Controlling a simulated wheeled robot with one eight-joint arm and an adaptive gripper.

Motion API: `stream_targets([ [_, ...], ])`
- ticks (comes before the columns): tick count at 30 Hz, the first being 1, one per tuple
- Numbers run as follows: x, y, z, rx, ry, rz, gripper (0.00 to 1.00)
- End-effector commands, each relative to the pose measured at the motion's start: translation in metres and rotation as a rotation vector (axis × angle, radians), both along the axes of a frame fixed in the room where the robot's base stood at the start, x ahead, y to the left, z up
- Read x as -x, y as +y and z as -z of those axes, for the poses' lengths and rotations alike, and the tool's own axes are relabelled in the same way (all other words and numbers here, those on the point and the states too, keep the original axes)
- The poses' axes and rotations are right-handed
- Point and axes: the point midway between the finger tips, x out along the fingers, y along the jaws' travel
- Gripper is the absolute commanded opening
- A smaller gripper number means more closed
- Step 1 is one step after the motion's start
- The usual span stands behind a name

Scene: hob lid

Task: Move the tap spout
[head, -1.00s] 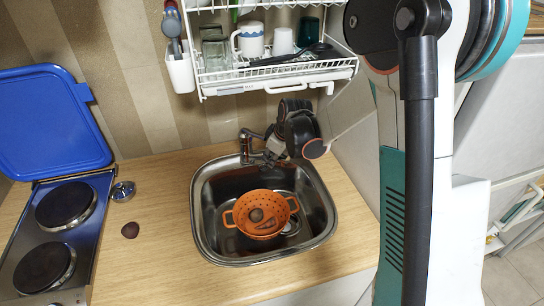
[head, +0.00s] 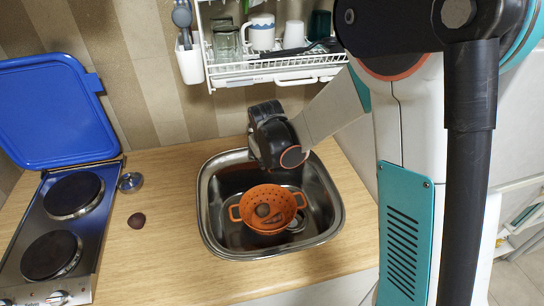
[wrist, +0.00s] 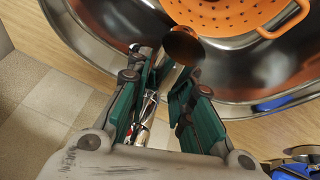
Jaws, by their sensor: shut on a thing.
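The chrome tap shows in the wrist view (wrist: 142,125) between and under my gripper's green fingers, and its spout reaches up towards the sink. My gripper (wrist: 166,82) is shut on the spout. A rounded brownish end (wrist: 183,45) shows just beyond the fingertips, in front of the colander. In the head view my dark wrist hides the tap and the fingers at the sink's back edge. The steel sink (head: 222,240) holds an orange colander (head: 284,203) with a round brown item and a smaller piece inside.
A dish rack (head: 270,72) with glasses and cups hangs above the sink. The counter between hob and sink is otherwise clear.

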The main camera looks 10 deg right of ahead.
Motion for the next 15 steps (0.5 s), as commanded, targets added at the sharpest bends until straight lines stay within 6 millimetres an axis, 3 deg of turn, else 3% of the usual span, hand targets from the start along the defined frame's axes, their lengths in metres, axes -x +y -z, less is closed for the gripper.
stream_targets([
  [15, 0.001, 0.017, 0.000, -0.001, 0.001, 0.137, 0.00],
])
